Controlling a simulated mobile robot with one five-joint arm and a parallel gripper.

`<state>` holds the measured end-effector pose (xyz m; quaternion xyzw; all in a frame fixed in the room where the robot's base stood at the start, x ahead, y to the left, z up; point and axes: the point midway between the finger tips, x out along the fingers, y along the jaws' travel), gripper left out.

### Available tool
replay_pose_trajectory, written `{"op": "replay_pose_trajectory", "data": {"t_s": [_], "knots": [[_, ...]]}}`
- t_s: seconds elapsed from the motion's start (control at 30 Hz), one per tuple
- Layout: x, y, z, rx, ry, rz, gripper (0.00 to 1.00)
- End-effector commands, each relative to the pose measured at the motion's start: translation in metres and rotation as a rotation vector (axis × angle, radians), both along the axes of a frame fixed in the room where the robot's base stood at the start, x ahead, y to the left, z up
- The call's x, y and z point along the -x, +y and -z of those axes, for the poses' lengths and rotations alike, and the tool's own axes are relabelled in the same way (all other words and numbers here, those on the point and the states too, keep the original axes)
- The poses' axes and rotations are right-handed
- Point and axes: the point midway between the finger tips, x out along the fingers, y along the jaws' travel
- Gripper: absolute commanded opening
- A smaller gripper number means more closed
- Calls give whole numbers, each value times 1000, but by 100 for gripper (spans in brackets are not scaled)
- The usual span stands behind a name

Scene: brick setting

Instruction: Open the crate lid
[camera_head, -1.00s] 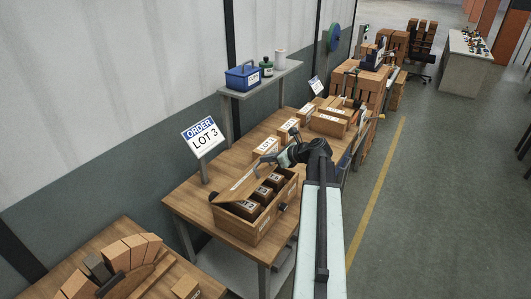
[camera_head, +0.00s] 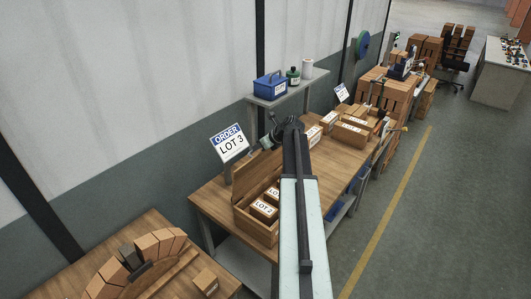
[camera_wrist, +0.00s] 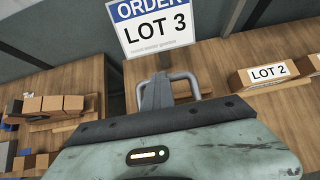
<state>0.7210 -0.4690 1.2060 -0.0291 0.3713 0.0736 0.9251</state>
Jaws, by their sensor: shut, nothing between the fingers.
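The wooden crate (camera_head: 256,230) stands on the workbench in the head view, with boxes labelled LOT 2 inside. Its lid (camera_head: 257,176) is raised and stands steeply at the back side of the crate, its top edge close to my gripper (camera_head: 252,149). My gripper is shut and empty, just above the lid; I cannot tell whether they touch. In the wrist view my gripper's grey fingers (camera_wrist: 167,87) are together in front of the LOT 3 sign, and I cannot make out the lid there. My arm covers the crate's right side in the head view.
The LOT 3 order sign (camera_head: 228,142) stands behind the crate. A shelf (camera_head: 288,91) holds a blue toolbox (camera_head: 270,87). Labelled boxes (camera_head: 351,134) lie farther along the bench. A brick arch (camera_head: 134,262) is on the near bench. The floor at right is clear.

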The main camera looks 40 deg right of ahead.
Motion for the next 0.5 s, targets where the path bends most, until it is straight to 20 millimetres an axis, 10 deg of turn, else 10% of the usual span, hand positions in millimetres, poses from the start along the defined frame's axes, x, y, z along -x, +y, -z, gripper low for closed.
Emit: {"op": "replay_pose_trajectory", "data": {"t_s": [0.5], "knots": [[-63, 8, 10, 0, -3, 4, 0]]}}
